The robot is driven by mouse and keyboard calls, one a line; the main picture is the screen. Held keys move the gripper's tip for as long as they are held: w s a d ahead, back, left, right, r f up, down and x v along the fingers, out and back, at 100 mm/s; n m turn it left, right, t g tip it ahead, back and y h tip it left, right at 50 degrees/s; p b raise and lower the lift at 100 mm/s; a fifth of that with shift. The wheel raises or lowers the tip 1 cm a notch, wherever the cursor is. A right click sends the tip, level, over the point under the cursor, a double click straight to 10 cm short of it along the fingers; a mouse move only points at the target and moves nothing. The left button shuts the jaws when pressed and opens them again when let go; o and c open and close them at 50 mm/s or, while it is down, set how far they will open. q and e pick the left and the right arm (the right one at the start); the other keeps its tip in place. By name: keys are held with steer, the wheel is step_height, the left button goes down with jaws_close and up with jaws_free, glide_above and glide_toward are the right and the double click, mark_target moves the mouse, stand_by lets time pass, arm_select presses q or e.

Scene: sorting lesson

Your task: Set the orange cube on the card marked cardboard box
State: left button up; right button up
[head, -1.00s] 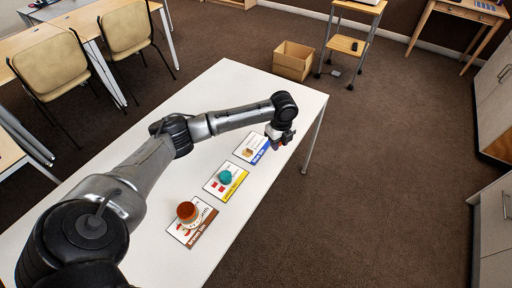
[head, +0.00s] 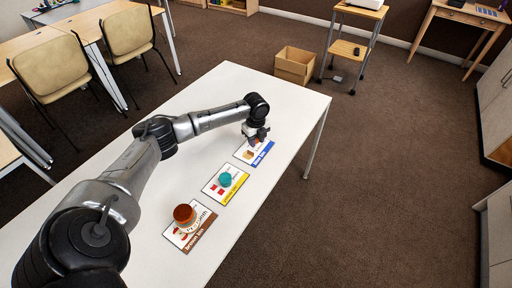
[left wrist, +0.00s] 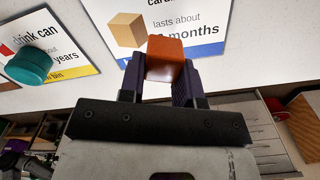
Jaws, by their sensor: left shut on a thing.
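My left gripper (head: 257,138) is over the far card with the blue band, the cardboard box card (head: 262,156). In the left wrist view my left gripper (left wrist: 162,72) is shut on the orange cube (left wrist: 167,52), with a dark finger on each side of it. The cardboard box card (left wrist: 199,16) shows behind the cube there, with a box picture and "lasts about" text partly covered by cube and finger. The gap between cube and card is hard to tell. My right gripper is not in view.
A drink can card (head: 213,192) with a teal round object (head: 225,179) lies nearer on the white table (head: 240,90). Nearest is a brown-banded card (head: 201,233) with a brown-orange round object (head: 184,214). An open cardboard box (head: 294,66) stands on the floor.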

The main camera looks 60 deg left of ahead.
mark_target(256, 151)
arm_select(q)
step_height(256, 151, down, 4)
steer(key=shift+r+b, duration=0.1)
steer(key=shift+b, duration=0.65)
steer(key=shift+f, duration=0.2)
steer(key=o, duration=0.9)
step_height(256, 151, up, 12)
steer(key=p, duration=0.4)
steer(key=shift+r, duration=0.2)
